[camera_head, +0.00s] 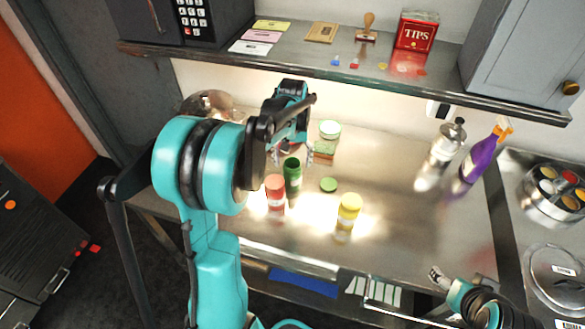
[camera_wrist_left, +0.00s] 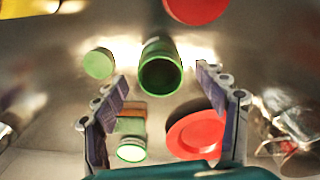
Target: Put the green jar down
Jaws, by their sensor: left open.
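The green jar (camera_head: 292,178) stands upright on the steel counter, its mouth open and dark inside. In the left wrist view the green jar (camera_wrist_left: 160,72) shows between and just past the fingertips. My left gripper (camera_head: 293,152) is open above and behind the jar, and its fingers (camera_wrist_left: 163,85) hold nothing. A green lid (camera_head: 328,185) lies flat to the right of the jar; it also shows in the left wrist view (camera_wrist_left: 99,64). My right gripper (camera_head: 438,276) is low at the right, near the counter's front edge; its jaws are too small to read.
A red jar (camera_head: 275,188) stands close to the left of the green jar. A yellow jar (camera_head: 348,209) stands front right. A red lid (camera_wrist_left: 194,136) and a pale-lidded container (camera_wrist_left: 131,150) lie near my left fingers. A purple spray bottle (camera_head: 480,158) stands right. The shelf (camera_head: 290,57) overhangs behind.

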